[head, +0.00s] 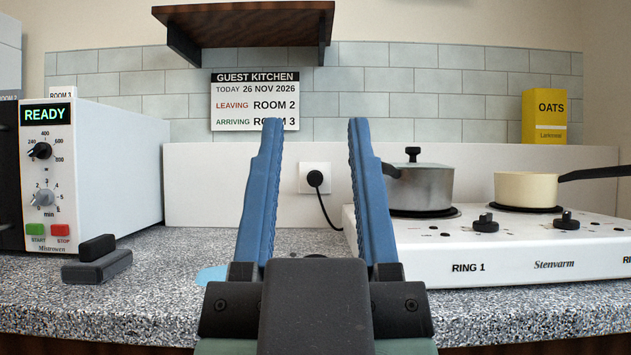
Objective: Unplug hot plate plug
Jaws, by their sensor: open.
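The hot plate plug (315,179) is black and sits in a white wall socket (306,187) on the white backboard. Its black cord (326,212) runs down and right to the white hot plate (500,258), labelled Stenvarm. My gripper (311,128) has blue fingers and is open and empty. In the head view, the plug and socket show between its two fingers. The fingers stand apart from the plug, on the near side of it. The right finger covers part of the hot plate's left side.
A steel pot (420,187) and a cream pan (527,188) stand on the hot plate. A microwave (110,165) stands at left, with a dark grey block (97,264) in front. A light blue patch (211,277) lies on the speckled counter (190,250). A wooden shelf (245,22) hangs above.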

